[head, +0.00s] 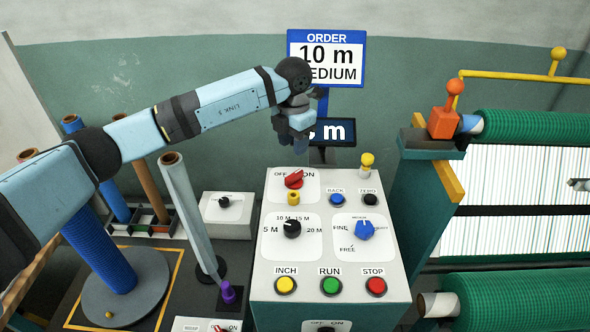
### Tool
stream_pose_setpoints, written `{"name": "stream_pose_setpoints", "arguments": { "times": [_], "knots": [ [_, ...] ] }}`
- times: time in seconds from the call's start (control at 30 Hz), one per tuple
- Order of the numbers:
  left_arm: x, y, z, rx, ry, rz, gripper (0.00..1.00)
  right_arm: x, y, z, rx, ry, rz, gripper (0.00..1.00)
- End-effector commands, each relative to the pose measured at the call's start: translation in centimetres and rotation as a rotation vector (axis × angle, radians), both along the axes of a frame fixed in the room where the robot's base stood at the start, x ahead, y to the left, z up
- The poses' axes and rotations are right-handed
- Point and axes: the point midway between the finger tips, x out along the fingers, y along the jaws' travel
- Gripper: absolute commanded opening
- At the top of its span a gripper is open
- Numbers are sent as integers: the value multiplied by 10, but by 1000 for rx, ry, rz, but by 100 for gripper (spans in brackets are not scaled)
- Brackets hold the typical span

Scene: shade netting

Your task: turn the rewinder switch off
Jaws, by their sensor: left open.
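The red OFF/ON rotary switch (294,179) sits at the top left of the white control console (262,262). Its red grip slants up to the right, toward the ON label. A small yellow piece (293,198) is just below it. My left gripper (299,138) is open and empty. In the head view it appears above the switch, apart from it, pointing down. The arm comes in from the left. My right gripper is not in view.
The console also has a black length knob (292,229), a blue knob (365,230) and INCH, RUN (331,286) and STOP (375,286) buttons. A display (333,132) stands behind it. Green netting rolls (530,126) are at right, upright tubes at left.

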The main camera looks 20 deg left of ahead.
Motion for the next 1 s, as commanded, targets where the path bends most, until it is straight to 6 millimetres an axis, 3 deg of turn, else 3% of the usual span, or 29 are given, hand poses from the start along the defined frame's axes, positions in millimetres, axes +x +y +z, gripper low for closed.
{"name": "stream_pose_setpoints", "arguments": {
  "times": [0.3, 0.5, 0.93, 1.0],
  "knots": [
    [0, -1, -67, -4, 3, 0, 43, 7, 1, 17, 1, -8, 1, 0],
    [0, -1, -95, -3, 3, -1, 43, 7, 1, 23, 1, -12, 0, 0],
    [0, -1, -105, -4, 0, -1, 43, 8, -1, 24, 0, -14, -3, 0],
    [0, -1, -105, -4, 0, -1, 26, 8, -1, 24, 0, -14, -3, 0]
  ]
}}
